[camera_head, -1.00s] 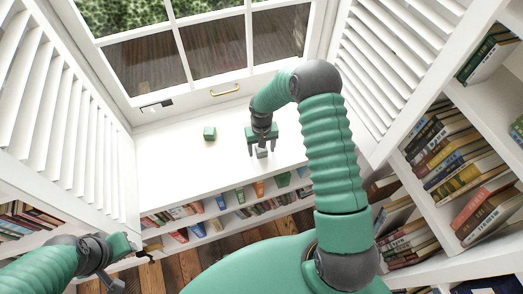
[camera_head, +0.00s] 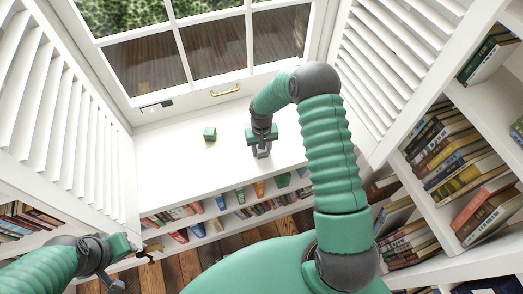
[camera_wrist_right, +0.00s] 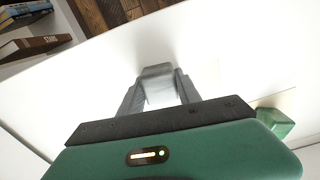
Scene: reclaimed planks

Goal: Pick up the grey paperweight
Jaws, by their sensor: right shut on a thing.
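The grey paperweight (camera_wrist_right: 157,82) is between the two fingers of my right gripper (camera_wrist_right: 158,92) in the right wrist view. In the head view the right gripper (camera_head: 262,151) is shut on it at the white window seat (camera_head: 170,165), near its front edge. The fingers hide most of the paperweight in the head view, and I cannot tell whether it is clear of the surface. My left gripper (camera_head: 116,265) is at the lower left, away from the seat, and its finger state is unclear.
A small green block (camera_head: 210,134) sits on the seat left of the right gripper, and it also shows in the right wrist view (camera_wrist_right: 275,123). Books (camera_head: 223,203) fill the shelf under the seat. Shutters and a bookcase (camera_head: 450,165) flank the sides.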

